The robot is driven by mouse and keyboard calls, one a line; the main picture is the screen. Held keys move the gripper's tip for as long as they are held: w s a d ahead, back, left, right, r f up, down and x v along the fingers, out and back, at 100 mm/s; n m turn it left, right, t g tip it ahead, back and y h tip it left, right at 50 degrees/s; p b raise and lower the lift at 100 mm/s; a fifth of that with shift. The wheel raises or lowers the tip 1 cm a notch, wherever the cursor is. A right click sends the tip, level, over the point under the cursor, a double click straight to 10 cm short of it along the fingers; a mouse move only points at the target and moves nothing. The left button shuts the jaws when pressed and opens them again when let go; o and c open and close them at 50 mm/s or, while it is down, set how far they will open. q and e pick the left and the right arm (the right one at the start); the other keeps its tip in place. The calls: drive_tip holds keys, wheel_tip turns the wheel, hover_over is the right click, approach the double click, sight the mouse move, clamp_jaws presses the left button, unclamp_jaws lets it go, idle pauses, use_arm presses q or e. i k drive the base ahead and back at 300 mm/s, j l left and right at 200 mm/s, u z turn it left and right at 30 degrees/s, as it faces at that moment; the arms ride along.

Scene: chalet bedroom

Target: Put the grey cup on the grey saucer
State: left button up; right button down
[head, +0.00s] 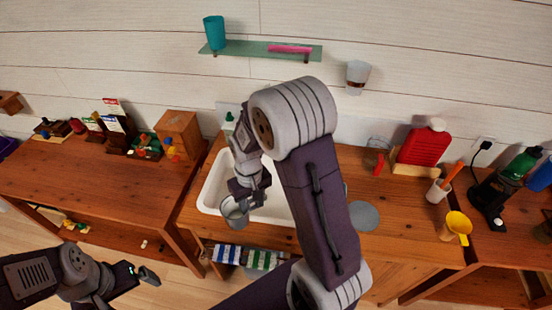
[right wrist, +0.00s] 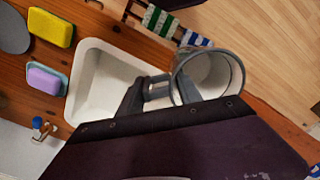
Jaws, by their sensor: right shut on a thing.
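The grey cup (head: 235,214) hangs over the front edge of the white sink. In the right wrist view the open mouth of the cup (right wrist: 210,75) faces the camera. My right gripper (head: 250,192) is shut on the cup, with its fingers (right wrist: 157,88) at the handle. A flat grey disc, which looks like the grey saucer (head: 363,215), lies on the wooden counter right of the sink, partly behind my right arm. The saucer (right wrist: 13,30) also shows at the corner of the right wrist view. My left gripper (head: 148,275) is low at the left, away from the counter; its jaw opening is unclear.
The white sink (head: 210,190) is set into the counter.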

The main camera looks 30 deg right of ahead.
sight(367, 217)
drive_tip(key=i+z, duration=0.2)
drive_tip(key=z, duration=0.2)
drive_tip(key=i+j+z, duration=0.15)
drive_tip(key=z, duration=0.3)
drive_tip(key=k+l, duration=0.1)
drive_tip(key=l, duration=0.2)
drive_tip(key=k+l, duration=0.1)
drive_tip(key=l, duration=0.25)
drive_tip(key=l+z, duration=0.1)
drive_tip(key=l, duration=0.2)
drive_tip(key=k, duration=0.05)
